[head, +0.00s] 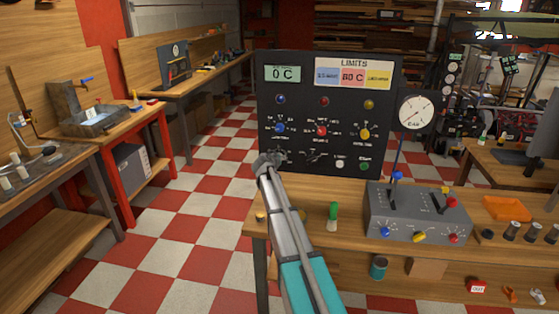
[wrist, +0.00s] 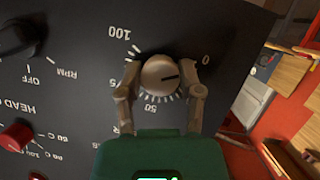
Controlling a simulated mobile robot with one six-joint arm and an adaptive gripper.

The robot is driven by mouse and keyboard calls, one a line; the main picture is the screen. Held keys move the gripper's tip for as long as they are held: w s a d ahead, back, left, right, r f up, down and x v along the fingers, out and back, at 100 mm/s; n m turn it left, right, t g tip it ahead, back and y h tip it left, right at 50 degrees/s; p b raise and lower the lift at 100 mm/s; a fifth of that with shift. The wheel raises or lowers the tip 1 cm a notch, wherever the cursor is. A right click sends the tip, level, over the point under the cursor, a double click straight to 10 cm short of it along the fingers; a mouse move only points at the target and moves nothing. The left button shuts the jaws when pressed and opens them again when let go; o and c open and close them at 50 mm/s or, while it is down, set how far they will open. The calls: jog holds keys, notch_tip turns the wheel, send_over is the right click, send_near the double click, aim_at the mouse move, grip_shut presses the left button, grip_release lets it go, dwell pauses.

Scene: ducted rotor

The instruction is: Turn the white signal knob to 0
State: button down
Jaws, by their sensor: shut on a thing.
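The white signal knob (wrist: 160,76) sits on the dark panel in the wrist view, which shows the lettering upside down. A scale around it carries 100 at upper left, 50 below and 0 at upper right. The knob's dark pointer line points right, past 50 and close to the 0 side, a little below the 0 label. My gripper (wrist: 163,70) is shut on the knob, one finger on each side. In the head view my gripper (head: 268,160) reaches the panel's lower left and hides the knob.
The panel (head: 300,99) has a display reading 0 C, several coloured knobs and lamps. A red knob (wrist: 15,136) and a black knob (wrist: 27,36) lie left in the wrist view. A grey control box (head: 416,214) and a green-topped object (head: 333,212) stand on the bench.

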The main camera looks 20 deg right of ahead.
jog(key=shift+s+d, duration=0.1)
dwell(0.4)
jog(key=shift+c, duration=1.3)
grip_release()
jog(key=s+a+f+n+g+y+p, duration=0.1)
jog(key=s+a+f+g+y, duration=0.1)
jog(key=s+a, duration=0.7)
jog(key=s+a+f+n+g+y+p, duration=0.2)
jog(key=s+a, duration=0.7)
jog(key=s, duration=0.9)
jog(key=s+a+f+n+g+y+p, duration=0.1)
jog(key=s+a+g+y, duration=0.4)
jog(key=s, duration=0.9)
jog(key=a+f+g+p, duration=0.1)
jog(key=a, duration=0.2)
jog(key=shift+a+f+n, duration=0.3)
jog(key=shift+a, duration=0.1)
